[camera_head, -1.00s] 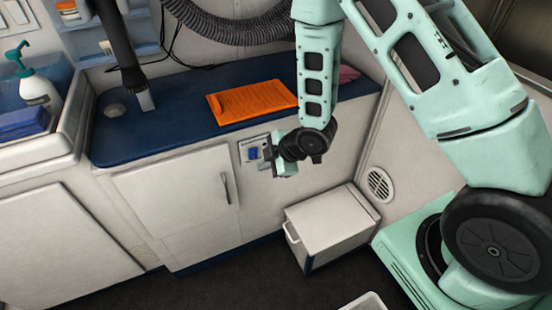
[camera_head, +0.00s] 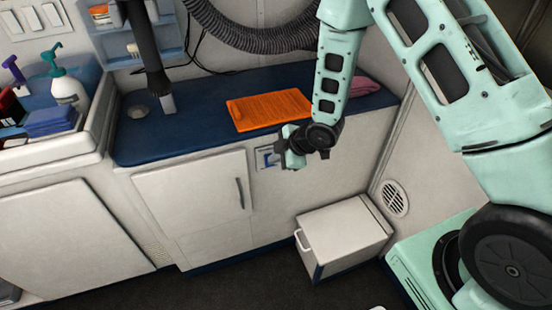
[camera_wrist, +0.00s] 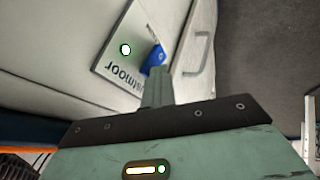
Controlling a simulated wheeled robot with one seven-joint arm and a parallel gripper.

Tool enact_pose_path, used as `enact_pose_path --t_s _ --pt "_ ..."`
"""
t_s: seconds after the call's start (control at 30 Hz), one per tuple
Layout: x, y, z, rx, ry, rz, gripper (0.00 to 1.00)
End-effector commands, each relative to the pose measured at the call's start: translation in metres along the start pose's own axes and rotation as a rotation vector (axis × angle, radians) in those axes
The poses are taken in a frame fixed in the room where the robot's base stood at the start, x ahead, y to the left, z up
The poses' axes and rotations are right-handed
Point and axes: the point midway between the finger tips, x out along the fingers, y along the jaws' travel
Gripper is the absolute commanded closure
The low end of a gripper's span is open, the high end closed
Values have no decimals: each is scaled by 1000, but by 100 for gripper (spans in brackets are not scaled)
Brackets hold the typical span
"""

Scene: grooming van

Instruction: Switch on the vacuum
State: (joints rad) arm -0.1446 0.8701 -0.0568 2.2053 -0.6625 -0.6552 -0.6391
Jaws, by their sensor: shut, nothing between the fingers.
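A pale switch panel (camera_head: 268,158) is set in the cabinet front just under the blue worktop. In the wrist view the panel (camera_wrist: 125,45) carries partly visible dark lettering, a white round spot ringed in green (camera_wrist: 125,49) and a blue rocker-like switch (camera_wrist: 154,59). My gripper (camera_head: 287,152) is in front of the panel's right side and hides part of it. In the wrist view its shut, empty fingers (camera_wrist: 157,78) point at the blue switch and overlap its lower edge. I cannot tell whether they touch it. A black ribbed hose (camera_head: 250,40) hangs on the back wall.
An orange folded towel (camera_head: 268,109) and a pink cloth (camera_head: 362,86) lie on the blue worktop (camera_head: 190,135). A cabinet door handle (camera_head: 240,193) sticks out left of the panel. A white box (camera_head: 345,237) stands on the floor below. Dark floor (camera_head: 240,285) is clear.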

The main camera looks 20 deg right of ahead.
Motion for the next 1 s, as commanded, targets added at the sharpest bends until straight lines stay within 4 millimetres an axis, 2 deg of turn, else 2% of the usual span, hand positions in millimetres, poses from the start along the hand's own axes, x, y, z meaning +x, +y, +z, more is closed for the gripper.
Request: enact_pose_path --t_s 0.43,1.0 --pt "-12 12 -8 0 4 14 100" --pt "-12 11 -11 0 2 7 100"
